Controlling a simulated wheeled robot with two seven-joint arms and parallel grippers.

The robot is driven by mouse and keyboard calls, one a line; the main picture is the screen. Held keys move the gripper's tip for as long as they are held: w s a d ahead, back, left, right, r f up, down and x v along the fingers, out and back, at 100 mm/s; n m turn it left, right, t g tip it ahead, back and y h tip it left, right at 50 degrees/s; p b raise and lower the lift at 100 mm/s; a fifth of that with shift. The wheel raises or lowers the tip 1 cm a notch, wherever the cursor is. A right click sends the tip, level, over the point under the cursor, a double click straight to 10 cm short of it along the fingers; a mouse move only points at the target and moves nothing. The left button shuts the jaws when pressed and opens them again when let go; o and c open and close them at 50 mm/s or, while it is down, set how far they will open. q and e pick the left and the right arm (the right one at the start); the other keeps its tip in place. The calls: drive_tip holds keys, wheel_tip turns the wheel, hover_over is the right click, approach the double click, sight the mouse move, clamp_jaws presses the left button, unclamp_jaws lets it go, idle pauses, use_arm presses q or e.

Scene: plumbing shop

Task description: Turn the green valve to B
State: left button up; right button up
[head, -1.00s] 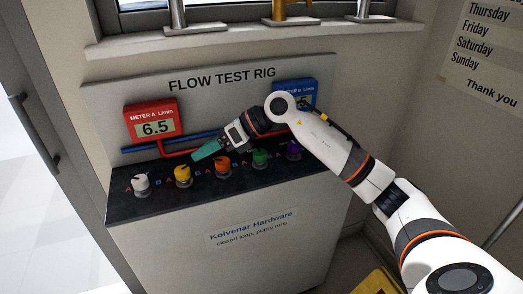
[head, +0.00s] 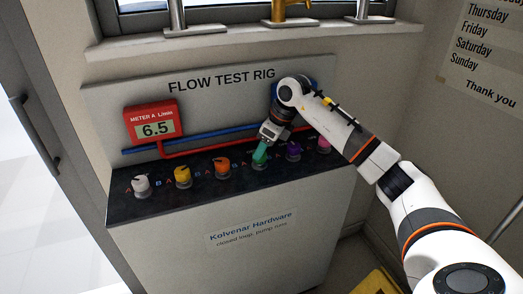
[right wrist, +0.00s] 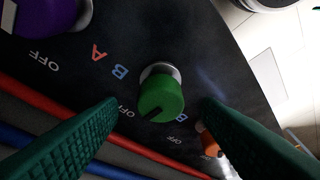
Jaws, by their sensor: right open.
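The green valve (right wrist: 160,97) is a round knob with a dark mark near its lower edge in the right wrist view; I cannot tell exactly which label the mark faces. In the head view it is largely hidden under my right gripper (head: 261,152). My right gripper's green ribbed fingers (right wrist: 158,104) are open, one on each side of the knob in the right wrist view, with visible gaps, and nothing is gripped. OFF, A and B labels are printed on the black panel around the knobs. My left gripper is not in view.
White (head: 141,184), yellow (head: 183,175) and orange (head: 222,167) knobs stand left of it, purple (head: 293,150) and pink (head: 323,144) ones right, on the black panel (head: 160,207). Meter A (head: 153,123) reads 6.5. My arm mostly covers meter B. Red and blue pipes run behind.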

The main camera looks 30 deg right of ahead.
drive_tip(key=shift+x, duration=1.35)
drive_tip(key=c, duration=1)
